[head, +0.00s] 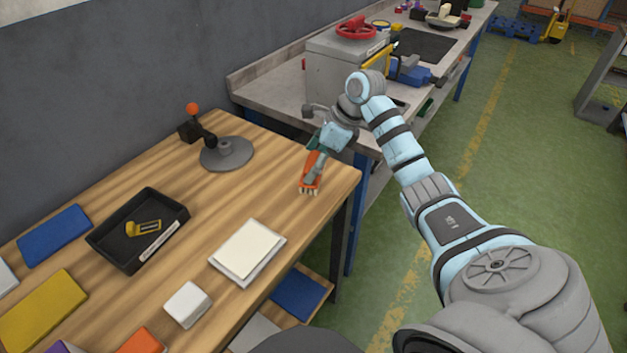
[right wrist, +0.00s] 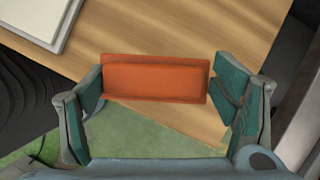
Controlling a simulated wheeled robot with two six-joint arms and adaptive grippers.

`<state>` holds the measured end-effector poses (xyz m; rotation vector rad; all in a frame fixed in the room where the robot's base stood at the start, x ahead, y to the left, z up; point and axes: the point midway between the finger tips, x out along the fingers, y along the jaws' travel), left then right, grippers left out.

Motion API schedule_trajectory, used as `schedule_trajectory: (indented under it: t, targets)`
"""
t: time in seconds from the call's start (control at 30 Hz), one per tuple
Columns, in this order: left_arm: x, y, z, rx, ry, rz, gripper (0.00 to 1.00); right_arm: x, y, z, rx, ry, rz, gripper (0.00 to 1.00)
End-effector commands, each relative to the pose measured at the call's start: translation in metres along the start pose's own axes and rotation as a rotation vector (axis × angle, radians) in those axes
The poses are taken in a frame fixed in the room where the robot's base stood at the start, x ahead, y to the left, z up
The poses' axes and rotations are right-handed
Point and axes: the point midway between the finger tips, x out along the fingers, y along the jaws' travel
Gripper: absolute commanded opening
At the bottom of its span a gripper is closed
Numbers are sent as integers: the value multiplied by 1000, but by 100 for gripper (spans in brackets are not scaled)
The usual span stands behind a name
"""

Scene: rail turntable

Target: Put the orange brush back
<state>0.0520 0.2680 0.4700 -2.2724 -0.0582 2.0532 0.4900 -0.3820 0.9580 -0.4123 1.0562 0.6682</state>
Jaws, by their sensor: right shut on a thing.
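The orange brush (head: 310,170), with pale bristles pointing down, is at the right end of the wooden table (head: 290,140) in the head view. My right gripper (head: 316,160) is shut on it from above. In the right wrist view the brush's orange block (right wrist: 155,78) spans the space between the green-padded fingers of my right gripper (right wrist: 158,88). The bristles are hidden there. I cannot tell whether they touch the wood. My left gripper is not in view.
A black tray (head: 100,246) holding a yellow item (head: 143,228) lies left. A grey round stand with an orange knob (head: 227,155) stands behind. A white pad (head: 247,250) and white block (head: 187,304) lie in front. A grey bench (head: 270,92) with a metal cabinet (head: 345,72) stands beyond.

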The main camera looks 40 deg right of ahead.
Motion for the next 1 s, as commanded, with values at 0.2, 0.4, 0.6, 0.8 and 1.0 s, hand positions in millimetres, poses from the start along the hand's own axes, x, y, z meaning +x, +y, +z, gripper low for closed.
schedule_trajectory:
  t: [0.2,0.4,0.6,0.8,1.0]
  targets:
    - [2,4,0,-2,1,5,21,31,1,-14,0,0,2,36]
    - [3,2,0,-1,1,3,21,49,0,-23,-2,-2,-1,36]
    - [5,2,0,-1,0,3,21,51,0,-24,-1,-2,-1,36]
    - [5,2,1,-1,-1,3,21,51,0,-24,-1,-1,-1,100]
    - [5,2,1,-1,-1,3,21,51,0,-24,-1,-2,-1,100]
